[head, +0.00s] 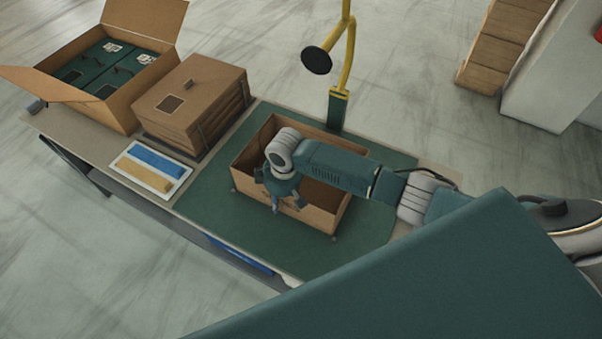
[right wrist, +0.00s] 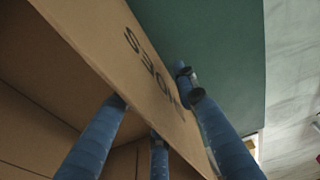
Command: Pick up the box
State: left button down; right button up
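An open, empty-looking cardboard box (head: 325,215) stands on the green mat (head: 210,190) on the table. My right gripper (head: 278,200) is at its near wall, with the arm reaching over the box from the right. In the right wrist view the blue fingers of my right gripper (right wrist: 150,100) straddle the wall of the box (right wrist: 145,75), which bears dark printed letters. The fingers are spread. My left gripper is not in view.
A closed brown box (head: 200,95) and an open carton with green boxes (head: 105,65) stand at the table's left end. A tray with blue and tan pieces (head: 150,170) lies before them. A yellow pole with a black disc (head: 347,60) rises behind the mat.

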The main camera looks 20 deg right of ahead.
grip_shut()
jog(key=shift+r, duration=0.15)
